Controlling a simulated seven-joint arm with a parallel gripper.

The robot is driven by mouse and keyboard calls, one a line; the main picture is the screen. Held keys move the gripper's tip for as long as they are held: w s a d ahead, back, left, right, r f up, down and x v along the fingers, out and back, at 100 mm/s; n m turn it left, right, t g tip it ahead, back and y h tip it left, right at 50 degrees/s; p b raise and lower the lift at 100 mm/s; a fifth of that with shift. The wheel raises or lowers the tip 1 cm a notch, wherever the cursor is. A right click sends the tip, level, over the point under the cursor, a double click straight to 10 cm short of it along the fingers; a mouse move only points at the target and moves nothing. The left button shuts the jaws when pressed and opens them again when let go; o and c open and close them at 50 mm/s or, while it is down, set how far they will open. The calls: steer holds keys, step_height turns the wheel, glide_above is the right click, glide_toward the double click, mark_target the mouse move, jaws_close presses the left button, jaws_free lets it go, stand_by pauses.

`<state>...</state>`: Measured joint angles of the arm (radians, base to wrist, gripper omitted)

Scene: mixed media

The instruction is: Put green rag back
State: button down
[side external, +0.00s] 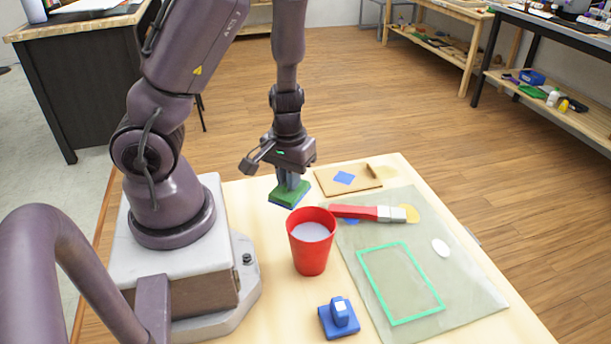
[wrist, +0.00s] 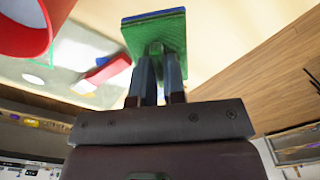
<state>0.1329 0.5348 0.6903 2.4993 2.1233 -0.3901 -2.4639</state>
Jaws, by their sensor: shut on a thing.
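The green rag (side external: 284,197) looks like a flat, stiff square pad, green with a blue layer on its underside. My gripper (side external: 291,181) points down and is shut on its middle. The pad hangs over the table's far left part, behind the red cup (side external: 310,254) and left of the wooden tray (side external: 324,185). It seems to be clear of the table. In the wrist view the green pad (wrist: 174,30) sits across the tips of my gripper (wrist: 157,52). What is between the fingertips is mostly hidden.
A red-handled brush (side external: 362,212) lies on the grey-green mat (side external: 462,290), which bears a green tape rectangle (side external: 401,284) and a white oval (side external: 440,248). A blue block with a knob (side external: 339,318) stands near the front. The tray holds a blue diamond (side external: 344,178).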

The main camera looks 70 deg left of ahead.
mark_target(290, 199)
steer(key=shift+f, duration=0.15)
steer(key=shift+f, duration=2.9)
steer(key=shift+f, duration=0.1)
steer(key=shift+f, duration=0.35)
steer(key=shift+f, duration=0.1)
steer(key=c, duration=1.8)
jaws_free()
steer(key=o, duration=0.9)
steer(key=shift+c, duration=0.2)
steer(key=c, duration=0.4)
